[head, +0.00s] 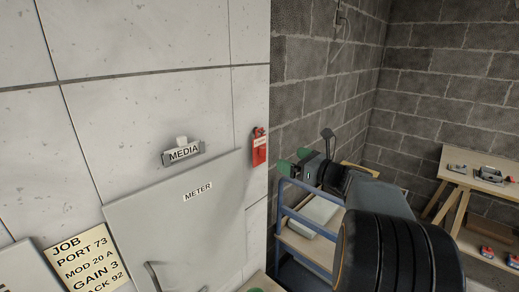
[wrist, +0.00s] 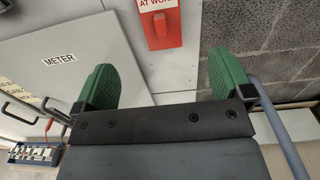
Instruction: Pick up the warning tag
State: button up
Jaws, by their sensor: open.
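The red warning tag (head: 259,152) hangs on the pale panel wall, near the wall's right edge, in the head view. It also shows at the top of the wrist view (wrist: 163,30), where its upper part is cut off; the words "AT WORK" are readable. My gripper (head: 292,161) is right of the tag in the head view, with green fingertips. In the wrist view my gripper (wrist: 164,78) is open, with nothing between the fingers. The tag lies beyond the fingertips, between them left to right, and is not touched.
A blue-framed cart (head: 285,215) stands below my gripper. A wooden bench (head: 480,178) stands at the right. A terminal block (wrist: 35,153) shows at lower left.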

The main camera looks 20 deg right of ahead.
aim_at(265, 148)
jog(key=p+x, duration=0.1)
jog(key=x, duration=0.6)
jog(key=shift+w, duration=0.1)
jog(key=shift+p+x, duration=1.2)
jog(key=shift+x, duration=1.45)
jog(key=shift+a, duration=0.1)
jog(key=c, duration=1)
